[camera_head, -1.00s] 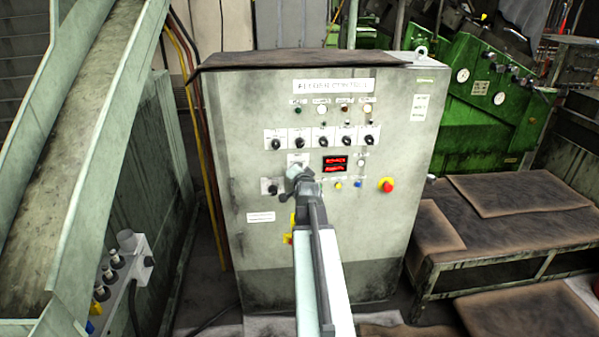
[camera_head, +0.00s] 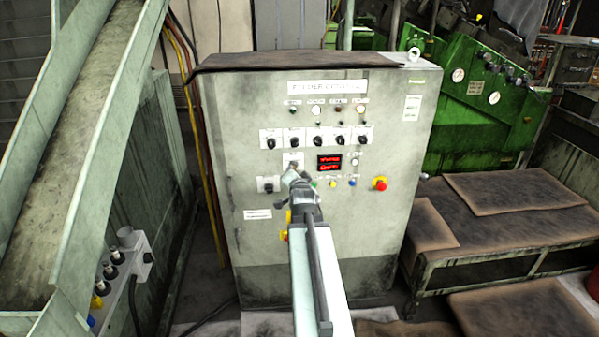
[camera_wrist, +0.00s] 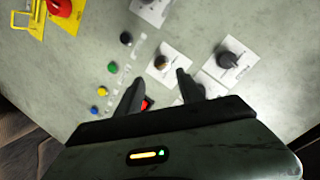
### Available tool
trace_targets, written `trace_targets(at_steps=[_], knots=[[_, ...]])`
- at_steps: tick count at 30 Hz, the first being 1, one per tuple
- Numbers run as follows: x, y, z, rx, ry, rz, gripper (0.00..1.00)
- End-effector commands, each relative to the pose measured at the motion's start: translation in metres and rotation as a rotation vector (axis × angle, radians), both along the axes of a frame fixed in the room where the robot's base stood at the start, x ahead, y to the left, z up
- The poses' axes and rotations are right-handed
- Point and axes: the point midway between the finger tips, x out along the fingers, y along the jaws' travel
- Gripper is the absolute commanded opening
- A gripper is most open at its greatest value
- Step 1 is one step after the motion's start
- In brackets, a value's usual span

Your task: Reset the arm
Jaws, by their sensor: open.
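My gripper (camera_head: 291,178) is in front of the grey feeder control cabinet (camera_head: 360,230), near the lower left of its knobs and buttons. In the wrist view my gripper (camera_wrist: 159,85) has its two dark fingers apart with nothing between them. A white plate with a small knob (camera_wrist: 160,62) lies just beyond the fingertips. The fingers hide part of the red display (camera_wrist: 147,104) in that view. In the head view the forearm, which is mine, reaches up from the bottom and hides the lower middle of the cabinet.
A red emergency button (camera_head: 380,183) is right of the display. A sloped conveyor (camera_head: 95,130) stands at left, with a small switch box (camera_head: 125,265) beside it. A low bench (camera_head: 500,225) and a green machine (camera_head: 470,125) are at right.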

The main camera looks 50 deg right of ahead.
Motion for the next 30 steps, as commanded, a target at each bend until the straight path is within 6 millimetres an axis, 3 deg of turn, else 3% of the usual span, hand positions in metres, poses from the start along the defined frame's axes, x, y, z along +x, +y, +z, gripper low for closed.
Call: trace_targets(at_steps=[17, 20, 23, 27, 29, 30], knots=[[-0.001, 0.006, 0.002, 0.001, 0.000, 0.002, 0.45], [0.011, 0.021, 0.003, 0.000, 0.000, 0.028, 0.45], [0.047, 0.068, 0.007, 0.001, 0.000, 0.105, 0.45], [0.107, 0.176, 0.009, 0.007, 0.013, 0.268, 0.45], [0.124, 0.226, 0.001, 0.022, 0.059, 0.342, 0.45], [0.133, 0.260, -0.007, 0.028, 0.104, 0.394, 0.45]])
